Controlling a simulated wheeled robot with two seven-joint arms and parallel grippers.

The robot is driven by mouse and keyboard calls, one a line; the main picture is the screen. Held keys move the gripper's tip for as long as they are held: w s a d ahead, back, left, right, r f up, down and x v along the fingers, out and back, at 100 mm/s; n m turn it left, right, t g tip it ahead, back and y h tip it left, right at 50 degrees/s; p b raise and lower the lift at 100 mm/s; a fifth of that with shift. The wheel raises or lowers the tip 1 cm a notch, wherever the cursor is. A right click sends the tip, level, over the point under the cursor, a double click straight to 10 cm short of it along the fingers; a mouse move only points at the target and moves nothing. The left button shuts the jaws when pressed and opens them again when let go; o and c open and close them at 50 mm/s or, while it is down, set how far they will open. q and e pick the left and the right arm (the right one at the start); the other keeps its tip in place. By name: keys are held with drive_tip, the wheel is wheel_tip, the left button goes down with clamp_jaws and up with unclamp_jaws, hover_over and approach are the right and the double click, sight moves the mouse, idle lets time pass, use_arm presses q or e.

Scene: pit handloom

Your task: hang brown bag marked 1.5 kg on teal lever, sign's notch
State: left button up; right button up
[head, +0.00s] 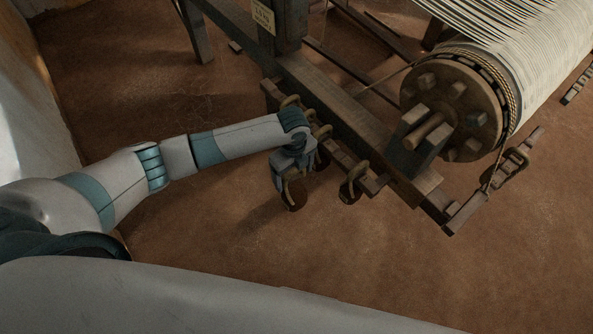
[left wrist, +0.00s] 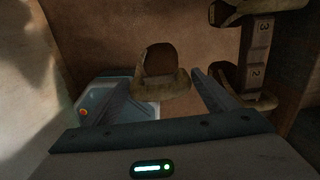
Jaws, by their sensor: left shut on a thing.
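My left gripper (head: 291,172) reaches in beside the loom's front beam and is shut on a brown bag (head: 293,195). The bag hangs below the fingers, clear of the floor. In the left wrist view its brown loop and body (left wrist: 162,88) show between the fingertips (left wrist: 165,85); no weight mark is readable. A small sign (head: 263,15) is on the dark post, its text too small to read surely. I cannot pick out a lever that is clearly teal. My right gripper is not in view.
Other brown hanging pieces (head: 351,184) are on a wooden rail (head: 368,182) beside my gripper. A strip numbered 3 and 2 (left wrist: 258,52) shows at right in the wrist view. The cloth-wound roller (head: 450,108) is at right. The earthen floor (head: 200,250) below is clear.

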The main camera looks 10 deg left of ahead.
sight(283, 177)
use_arm(q)
drive_tip(key=shift+s+a+r+p, duration=0.15)
drive_tip(key=shift+s+a+p, duration=0.3)
drive_tip(key=shift+s+a, duration=0.8)
drive_tip(key=shift+s+r, duration=0.15)
drive_tip(key=shift+s, duration=0.15)
drive_tip(key=s+a+p, duration=0.5)
drive_tip(key=s+p, duration=0.1)
drive_tip(key=s, duration=0.1)
drive_tip(key=shift+s+a+r+p, duration=0.2)
drive_tip(key=shift+a+r+p, duration=0.1)
drive_tip(key=shift+r+p, duration=0.05)
idle(1.3)
